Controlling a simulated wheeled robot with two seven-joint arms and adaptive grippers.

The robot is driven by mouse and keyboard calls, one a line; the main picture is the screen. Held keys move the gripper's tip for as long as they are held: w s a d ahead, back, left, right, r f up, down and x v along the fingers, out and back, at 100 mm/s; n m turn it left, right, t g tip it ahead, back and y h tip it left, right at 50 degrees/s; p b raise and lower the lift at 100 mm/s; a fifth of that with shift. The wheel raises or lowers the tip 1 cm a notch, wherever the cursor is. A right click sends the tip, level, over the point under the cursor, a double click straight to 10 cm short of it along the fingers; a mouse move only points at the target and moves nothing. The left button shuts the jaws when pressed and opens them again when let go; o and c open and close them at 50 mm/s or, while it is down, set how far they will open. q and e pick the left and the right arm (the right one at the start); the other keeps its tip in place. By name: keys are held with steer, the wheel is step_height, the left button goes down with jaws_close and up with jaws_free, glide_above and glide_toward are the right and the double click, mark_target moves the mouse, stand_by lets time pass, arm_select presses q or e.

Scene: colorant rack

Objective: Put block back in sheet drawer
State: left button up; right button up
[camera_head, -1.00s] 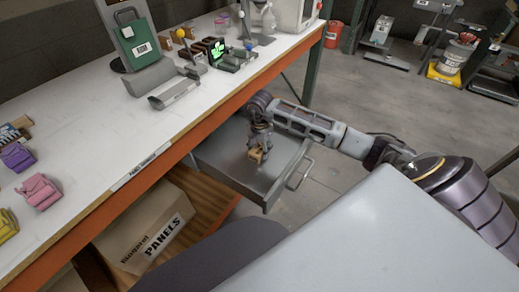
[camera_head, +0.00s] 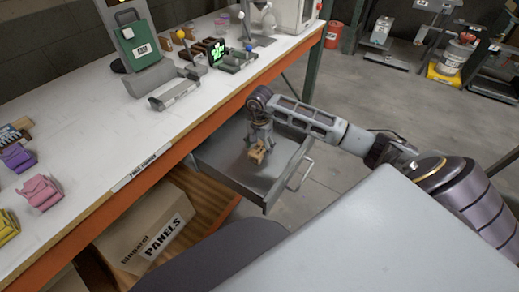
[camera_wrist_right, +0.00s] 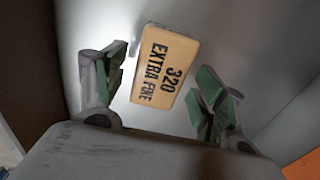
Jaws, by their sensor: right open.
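The block (camera_wrist_right: 165,64) is tan with dark lettering "320 EXTRA FINE" in the right wrist view. It also shows in the head view (camera_head: 257,154), small and tan, inside the open metal sheet drawer (camera_head: 273,193) under the bench. My right gripper (camera_wrist_right: 160,90) is open, with its green-padded fingers apart on either side of the block's near end. In the head view my right gripper (camera_head: 258,143) is over the drawer and partly covers the block. Whether the block touches the drawer floor is hard to tell. My left gripper is not in view.
The white bench top (camera_head: 92,120) with its orange edge runs above and left of the drawer. A cardboard panels box (camera_head: 140,220) sits on the shelf below. The drawer handle (camera_head: 300,175) faces right. Open floor lies beyond.

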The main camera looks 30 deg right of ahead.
mark_target(259, 148)
step_height(259, 148, up, 9)
steer(key=shift+f+p, duration=0.15)
steer(key=shift+p, duration=0.15)
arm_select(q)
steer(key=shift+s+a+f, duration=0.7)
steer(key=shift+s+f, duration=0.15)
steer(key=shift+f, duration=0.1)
arm_select(e)
steer(key=shift+r, duration=0.75)
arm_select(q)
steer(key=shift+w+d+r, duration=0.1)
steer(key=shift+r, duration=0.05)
